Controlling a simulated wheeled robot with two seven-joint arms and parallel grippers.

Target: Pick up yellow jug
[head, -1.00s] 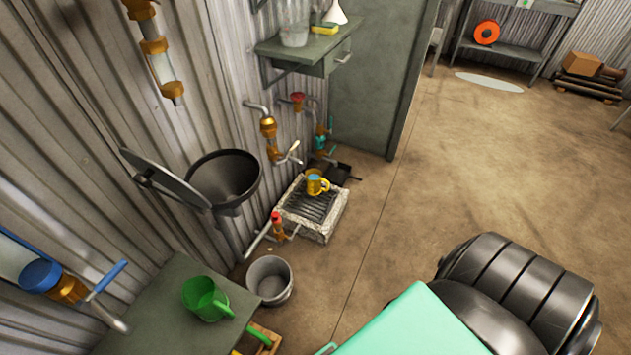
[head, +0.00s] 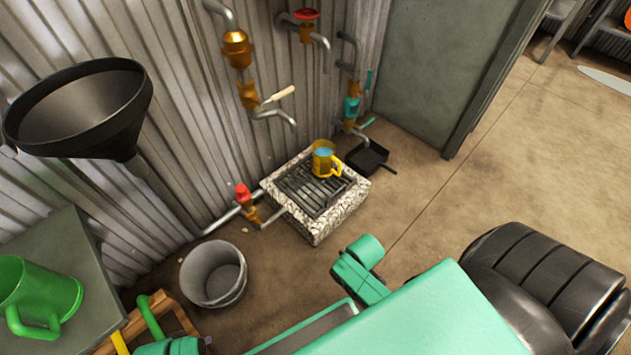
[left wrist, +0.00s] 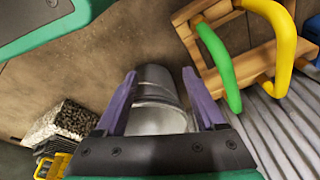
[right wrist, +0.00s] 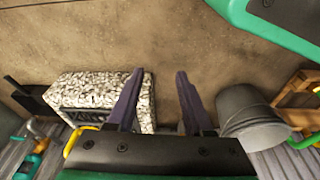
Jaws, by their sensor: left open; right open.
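The yellow jug (head: 325,160) stands upright on the grate of the speckled stone drain block (head: 338,213), with something blue inside it. In the left wrist view part of the jug (left wrist: 50,166) shows at the lower left edge. In the right wrist view its yellow handle (right wrist: 77,142) shows beside the block, most of the jug hidden. My left gripper (left wrist: 159,74) is open and empty, with the grey bucket seen beyond its fingers. My right gripper (right wrist: 159,73) is open and empty, pointing at floor between block and bucket.
A grey bucket (head: 213,274) stands on the floor left of the block. A red-handled tap (head: 245,198) reaches towards the block. Wall pipes and valves (head: 248,92) hang above it. A green jug (head: 40,295) is on the left table. A black pan (head: 368,158) lies behind; floor to the right is clear.

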